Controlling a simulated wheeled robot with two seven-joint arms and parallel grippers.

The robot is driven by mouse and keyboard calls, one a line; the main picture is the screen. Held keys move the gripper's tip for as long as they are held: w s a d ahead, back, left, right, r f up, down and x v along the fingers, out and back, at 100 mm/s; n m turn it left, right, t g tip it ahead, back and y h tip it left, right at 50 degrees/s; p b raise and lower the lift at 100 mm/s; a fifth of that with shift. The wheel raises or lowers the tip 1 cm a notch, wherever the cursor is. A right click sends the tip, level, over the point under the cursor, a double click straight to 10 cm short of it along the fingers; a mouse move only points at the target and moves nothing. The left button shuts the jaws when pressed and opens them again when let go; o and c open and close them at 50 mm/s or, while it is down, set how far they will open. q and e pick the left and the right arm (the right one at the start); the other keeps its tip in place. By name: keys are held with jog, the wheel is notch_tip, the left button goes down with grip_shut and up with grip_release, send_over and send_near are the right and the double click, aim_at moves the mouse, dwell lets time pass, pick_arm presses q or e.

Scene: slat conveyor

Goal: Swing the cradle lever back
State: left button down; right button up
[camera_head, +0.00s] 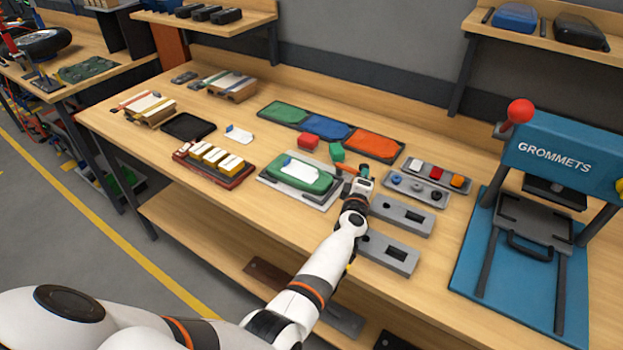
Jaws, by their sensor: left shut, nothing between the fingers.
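The cradle (325,187) is a green tray on a grey plate at the middle of the bench, with a white piece lying in it. A small orange bar (344,169), which looks like the cradle lever, shows at its right end, close to my gripper. My left gripper (364,171) is shut with nothing held, just right of the cradle. Its fingertips are small, and I cannot tell whether they touch the orange bar. The lever's base is partly hidden by my gripper. My right gripper is out of view.
A red block (308,141) and a green block (337,151) lie behind the cradle. Green, blue and orange trays (376,144) stand farther back. Grey slotted plates (400,215) lie right of my arm. A blue grommet press (560,150) stands at the right.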

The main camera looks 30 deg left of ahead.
pick_arm(q)
jog(key=shift+w, duration=0.2)
jog(key=shift+r, duration=0.15)
jog(key=shift+d, duration=0.1)
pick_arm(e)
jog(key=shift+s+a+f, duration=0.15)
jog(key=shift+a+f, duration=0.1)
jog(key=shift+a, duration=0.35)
pick_arm(q)
jog(key=shift+w+d+r, duration=0.1)
jog(key=shift+r, duration=0.15)
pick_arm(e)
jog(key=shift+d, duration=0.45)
